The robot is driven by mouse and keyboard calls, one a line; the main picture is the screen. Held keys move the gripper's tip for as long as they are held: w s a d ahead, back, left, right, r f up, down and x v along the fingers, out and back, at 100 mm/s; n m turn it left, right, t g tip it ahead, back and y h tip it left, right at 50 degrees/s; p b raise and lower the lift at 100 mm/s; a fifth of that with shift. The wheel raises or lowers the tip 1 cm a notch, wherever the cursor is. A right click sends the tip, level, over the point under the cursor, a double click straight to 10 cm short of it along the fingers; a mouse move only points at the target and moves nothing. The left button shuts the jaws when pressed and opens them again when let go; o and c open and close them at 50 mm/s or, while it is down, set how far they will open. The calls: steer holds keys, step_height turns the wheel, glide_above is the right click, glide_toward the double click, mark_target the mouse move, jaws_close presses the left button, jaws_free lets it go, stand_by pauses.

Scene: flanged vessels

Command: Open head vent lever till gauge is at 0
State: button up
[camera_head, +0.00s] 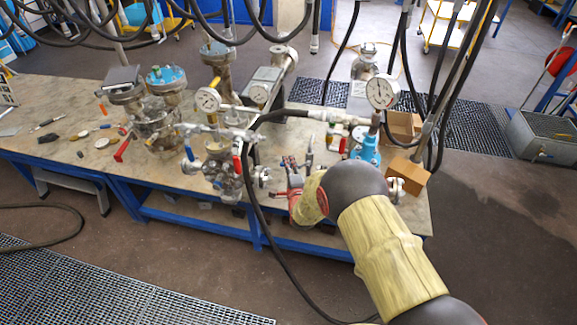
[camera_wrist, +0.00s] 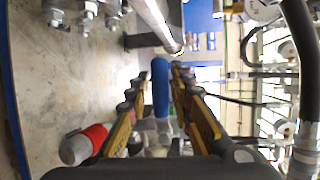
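In the wrist view, a blue lever handle (camera_wrist: 161,85) stands upright in the picture between the two fingers of my gripper (camera_wrist: 160,76). The fingers are apart, with thin gaps beside the handle; contact cannot be told. A red handle (camera_wrist: 95,135) lies at lower left. In the head view my gripper (camera_head: 291,166) is small, over the bench's right part. Red and blue handles show on the middle valve group, including a red lever (camera_head: 237,164) and a blue lever (camera_head: 187,153).
The bench (camera_head: 60,105) carries flanged vessels, pipes and valves close to my arm. Black hoses (camera_head: 254,190) hang around the vessels. A cardboard box (camera_head: 408,176) sits at the bench's right end. Loose tools (camera_head: 48,122) lie at left. The floor in front is mostly clear.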

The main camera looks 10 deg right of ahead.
jaws_close()
stand_by(0.5)
